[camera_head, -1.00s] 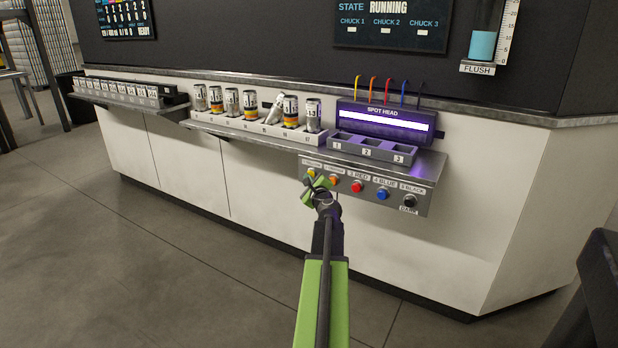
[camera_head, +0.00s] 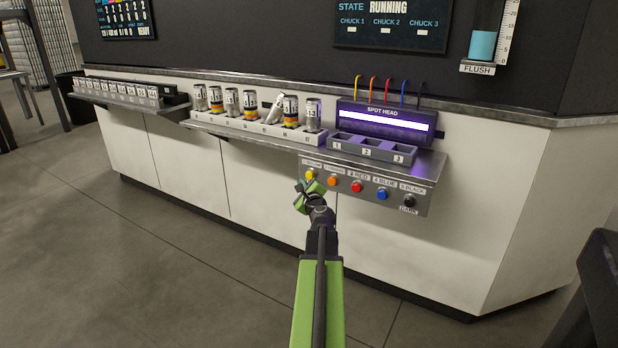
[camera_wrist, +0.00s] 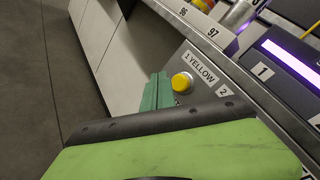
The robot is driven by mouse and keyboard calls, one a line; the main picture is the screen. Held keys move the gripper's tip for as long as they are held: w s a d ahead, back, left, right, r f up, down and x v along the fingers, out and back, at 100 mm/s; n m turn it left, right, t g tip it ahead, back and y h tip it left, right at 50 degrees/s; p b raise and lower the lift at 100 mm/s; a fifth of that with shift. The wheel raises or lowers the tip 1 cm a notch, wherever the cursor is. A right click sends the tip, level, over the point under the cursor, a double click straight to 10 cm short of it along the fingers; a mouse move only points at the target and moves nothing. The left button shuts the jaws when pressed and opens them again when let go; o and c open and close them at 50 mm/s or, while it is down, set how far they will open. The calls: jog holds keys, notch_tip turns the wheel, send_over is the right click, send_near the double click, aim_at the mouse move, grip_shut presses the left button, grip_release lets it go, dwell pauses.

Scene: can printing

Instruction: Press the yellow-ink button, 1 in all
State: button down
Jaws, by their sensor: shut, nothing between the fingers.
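The yellow-ink button (camera_head: 310,174) is at the left end of a row of coloured buttons on the grey panel (camera_head: 328,195) under the spot head. In the wrist view the round yellow button (camera_wrist: 182,82) shows beside its "1 YELLOW" label (camera_wrist: 200,67). My gripper (camera_head: 304,193) is shut and empty, just below and left of the button in the head view. In the wrist view the green fingertips (camera_wrist: 157,84) appear just left of the button. I cannot tell whether they touch it.
Orange (camera_head: 332,181), red (camera_head: 356,187), blue (camera_head: 382,194) and black (camera_head: 409,200) buttons sit to the right. Above is a three-slot holder (camera_head: 373,148) before the purple spot head (camera_head: 385,122). Several cans stand in a white rack (camera_head: 240,127) to the left. The floor in front is clear.

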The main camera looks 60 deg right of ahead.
jog(key=a, duration=0.3)
jog(key=shift+a, duration=0.15)
dwell(0.6)
